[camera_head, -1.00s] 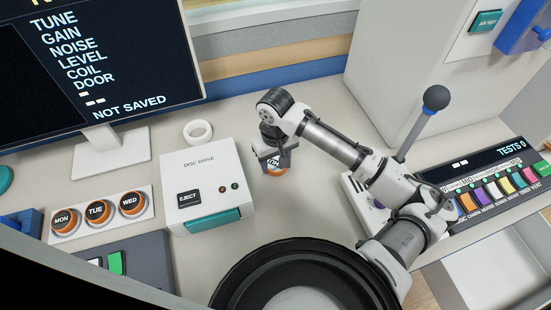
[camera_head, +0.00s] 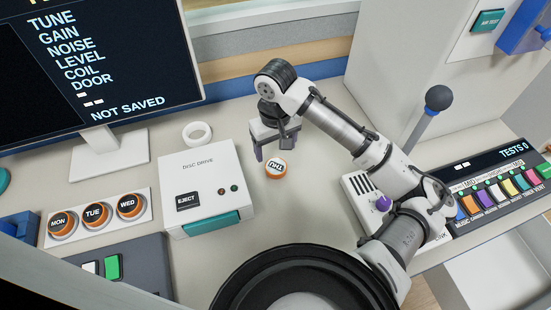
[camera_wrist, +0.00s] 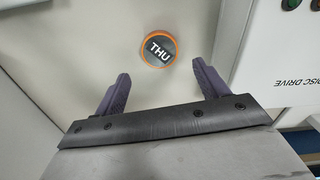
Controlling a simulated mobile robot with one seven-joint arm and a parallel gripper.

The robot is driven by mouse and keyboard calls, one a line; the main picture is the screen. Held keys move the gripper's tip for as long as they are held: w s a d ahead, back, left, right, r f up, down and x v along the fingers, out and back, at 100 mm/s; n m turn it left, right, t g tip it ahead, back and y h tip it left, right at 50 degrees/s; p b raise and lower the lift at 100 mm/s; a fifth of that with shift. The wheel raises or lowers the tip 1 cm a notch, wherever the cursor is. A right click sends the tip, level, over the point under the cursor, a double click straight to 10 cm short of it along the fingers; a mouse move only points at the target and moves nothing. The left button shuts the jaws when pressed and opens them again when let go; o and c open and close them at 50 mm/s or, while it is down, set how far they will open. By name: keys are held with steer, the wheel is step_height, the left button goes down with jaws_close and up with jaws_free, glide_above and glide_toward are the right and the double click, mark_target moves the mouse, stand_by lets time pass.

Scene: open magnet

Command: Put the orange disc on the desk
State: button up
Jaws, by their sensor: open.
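The orange disc (camera_head: 276,169), labelled THU with a white and dark top, lies flat on the pale desk (camera_head: 310,205), to the right of the disc drive box. It also shows in the wrist view (camera_wrist: 158,49), beyond and between my fingertips. My gripper (camera_head: 272,150) is open and empty, raised behind the disc and apart from it. Its two dark purple fingers (camera_wrist: 160,85) are spread wide in the wrist view. Nothing hides the disc.
The white disc drive (camera_head: 212,175) with its EJECT button stands left of the disc. A white ring (camera_head: 197,132) lies behind it. A rack with MON, TUE and WED discs (camera_head: 97,213) is at the left. A box with a purple knob (camera_head: 383,204) stands at the right.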

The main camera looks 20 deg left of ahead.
steer(key=shift+r, duration=2.55)
